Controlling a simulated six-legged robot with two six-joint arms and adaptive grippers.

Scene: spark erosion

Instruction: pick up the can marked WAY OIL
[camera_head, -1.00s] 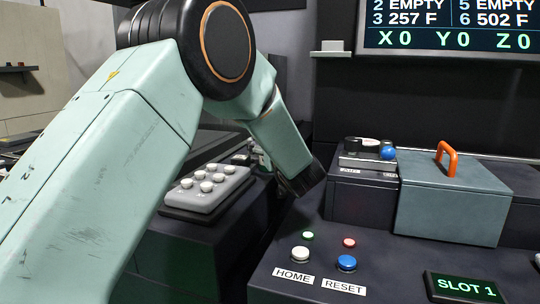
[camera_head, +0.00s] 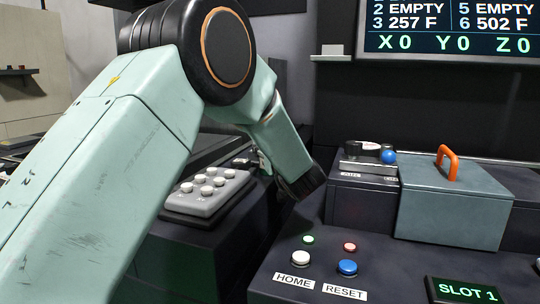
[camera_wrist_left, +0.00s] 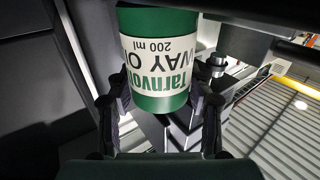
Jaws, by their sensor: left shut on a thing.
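The green can marked WAY OIL (camera_wrist_left: 158,55) shows in the left wrist view, with a white label that reads upside down and "200 ml" on it. My left gripper (camera_wrist_left: 160,98) is shut on the can, one finger on each side of it. My right gripper is not in view.
A grey pad with white knobs (camera_head: 208,189) lies below my left arm. To the right are a console with a white HOME button (camera_head: 301,259) and a blue RESET button (camera_head: 347,267), a grey box with an orange handle (camera_head: 447,160), and a SLOT 1 display (camera_head: 466,290).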

